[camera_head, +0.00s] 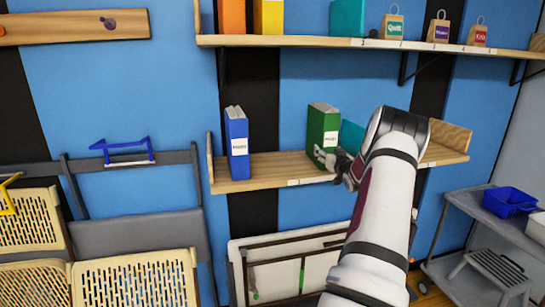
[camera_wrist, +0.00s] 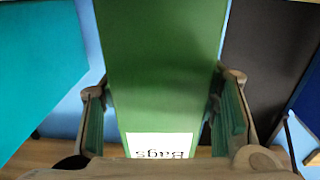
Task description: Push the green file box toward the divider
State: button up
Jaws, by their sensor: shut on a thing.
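The green file box (camera_head: 322,130) stands upright on the middle wooden shelf in the head view. In the wrist view the green box (camera_wrist: 160,65) fills the middle, its white "Bags" label upside down. My gripper (camera_head: 345,168) is at its lower front, with one finger along each side; in the wrist view the gripper (camera_wrist: 163,115) is shut on it. A teal upright piece (camera_head: 352,134) stands just right of the green box, partly hidden by my arm, and shows at left in the wrist view (camera_wrist: 35,70). I cannot tell whether it is the divider.
A blue file box (camera_head: 237,145) stands near the shelf's left end, with bare shelf (camera_head: 278,168) between it and the green box. The upper shelf (camera_head: 300,41) holds boxes and small bags. Folded chairs (camera_head: 135,220) lean at left; a grey cart (camera_head: 470,212) stands at right.

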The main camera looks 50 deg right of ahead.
jog(key=shift+s+d+p, duration=0.7)
jog(key=shift+s+d, duration=0.9)
jog(key=shift+d, duration=0.25)
jog(key=shift+s+d+p, duration=0.7)
jog(key=shift+s+d, duration=0.85)
jog(key=shift+d, duration=0.3)
jog(key=o, duration=1.1)
jog(key=shift+o, duration=0.2)
jog(key=shift+p+v, duration=1.9)
jog(key=shift+v, duration=0.65)
jog(key=v, duration=0.8)
jog(key=shift+d, duration=0.1)
